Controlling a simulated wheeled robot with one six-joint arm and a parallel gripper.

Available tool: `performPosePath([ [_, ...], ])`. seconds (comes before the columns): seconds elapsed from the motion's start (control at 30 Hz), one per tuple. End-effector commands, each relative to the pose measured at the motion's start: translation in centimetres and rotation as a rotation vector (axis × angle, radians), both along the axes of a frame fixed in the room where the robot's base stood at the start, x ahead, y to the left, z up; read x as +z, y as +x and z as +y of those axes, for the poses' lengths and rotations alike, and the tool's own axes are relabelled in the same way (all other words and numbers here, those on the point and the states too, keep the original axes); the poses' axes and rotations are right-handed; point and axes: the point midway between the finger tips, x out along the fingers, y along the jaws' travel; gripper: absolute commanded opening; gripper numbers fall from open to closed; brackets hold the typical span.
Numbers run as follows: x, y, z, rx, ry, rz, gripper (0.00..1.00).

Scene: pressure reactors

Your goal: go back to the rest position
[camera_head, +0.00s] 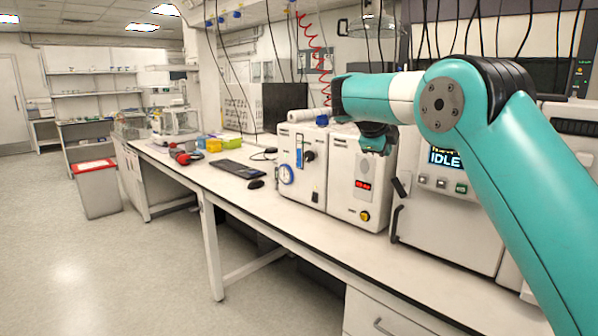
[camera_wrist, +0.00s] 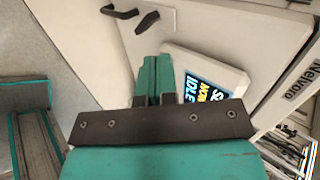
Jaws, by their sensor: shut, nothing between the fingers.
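My gripper (camera_wrist: 154,80) shows in the wrist view with its two teal fingers together and nothing between them. It is in front of the white reactor (camera_head: 448,222) with the lit IDLE display (camera_head: 446,158). The display also shows in the wrist view (camera_wrist: 202,92), just right of the fingers. A black door handle (camera_wrist: 122,12) lies beyond the fingertips, apart from them as far as I can tell. In the head view my teal arm reaches in from the right, and the gripper end (camera_head: 376,140) hangs in front of the machines; its fingers are not clear there.
Left of the reactor on the bench stand a white unit with a red display (camera_head: 362,185) and one with a blue gauge (camera_head: 287,174). A keyboard (camera_head: 237,168) and mouse (camera_head: 256,184) lie further left. A red-lidded bin (camera_head: 98,192) stands on the open floor (camera_head: 90,270).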

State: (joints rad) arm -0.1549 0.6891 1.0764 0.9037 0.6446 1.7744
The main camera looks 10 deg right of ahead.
Motion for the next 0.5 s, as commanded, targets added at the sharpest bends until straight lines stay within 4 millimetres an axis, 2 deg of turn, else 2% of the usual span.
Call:
performPosePath([
  [0.13,0.4,-1.0,1.5,0.165,-0.035,0.093,0.00],
  [0.27,0.1,-4.4,5.4,0.568,-0.121,0.296,0.00],
  [0.37,-0.8,-9.2,9.3,0.979,-0.211,0.461,0.00],
  [0.47,-2.4,-15.5,13.1,1.404,-0.307,0.582,0.00],
  [0.5,-3.1,-18.3,14.5,1.574,-0.346,0.615,0.00],
])
